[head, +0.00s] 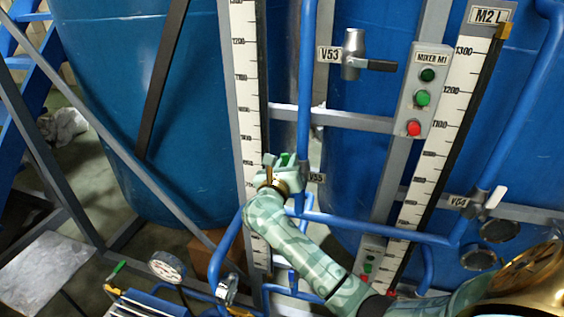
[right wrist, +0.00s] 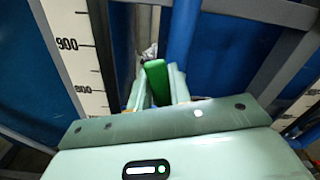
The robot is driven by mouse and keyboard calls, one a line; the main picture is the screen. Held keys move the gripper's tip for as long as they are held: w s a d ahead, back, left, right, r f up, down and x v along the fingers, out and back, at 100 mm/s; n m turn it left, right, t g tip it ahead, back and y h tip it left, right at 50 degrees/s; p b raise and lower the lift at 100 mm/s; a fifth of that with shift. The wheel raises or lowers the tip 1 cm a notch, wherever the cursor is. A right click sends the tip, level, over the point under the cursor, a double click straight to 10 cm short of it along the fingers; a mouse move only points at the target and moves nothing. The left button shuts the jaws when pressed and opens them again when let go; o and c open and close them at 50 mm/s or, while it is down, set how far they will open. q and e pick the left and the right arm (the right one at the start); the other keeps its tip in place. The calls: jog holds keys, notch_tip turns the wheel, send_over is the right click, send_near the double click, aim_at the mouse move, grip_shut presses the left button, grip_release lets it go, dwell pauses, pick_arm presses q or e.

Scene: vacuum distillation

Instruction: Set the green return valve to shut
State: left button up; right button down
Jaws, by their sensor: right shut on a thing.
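The green valve handle (head: 287,158) is on the blue pipe beside the V55 label (head: 317,178). Only its green end shows in the head view, between the fingers. My right gripper (head: 281,165) is shut on this handle. In the right wrist view, the green handle (right wrist: 157,82) stands between the two pale green fingers of the right gripper (right wrist: 159,88). The valve body is mostly hidden behind the gripper. My left gripper is not in view.
Valve V53 (head: 354,55) with a dark lever is above right. A button box (head: 421,90) and valve V54 (head: 478,200) are at right. Blue pipes, grey frame bars and a white scale (head: 245,90) crowd the gripper. A gauge (head: 167,266) and another green lever (head: 118,267) are lower left.

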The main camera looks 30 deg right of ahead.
jog(key=shift+w+a+n, duration=0.25)
jog(key=shift+a+n, duration=0.05)
jog(key=shift+n, duration=0.2)
jog(key=shift+w+a+f+n+p, duration=0.2)
jog(key=shift+n+p, duration=0.1)
jog(key=shift+n, duration=0.2)
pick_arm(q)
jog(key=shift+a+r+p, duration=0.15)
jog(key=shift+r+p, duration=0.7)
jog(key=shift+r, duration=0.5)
pick_arm(e)
jog(key=w+a+f+n, duration=0.2)
jog(key=f+n, duration=0.5)
jog(key=n, duration=0.5)
jog(key=shift+w+a, duration=0.25)
jog(key=shift+w, duration=0.3)
jog(key=shift+f+n, duration=0.15)
jog(key=shift+n, duration=0.15)
jog(key=c, duration=1.3)
grip_release()
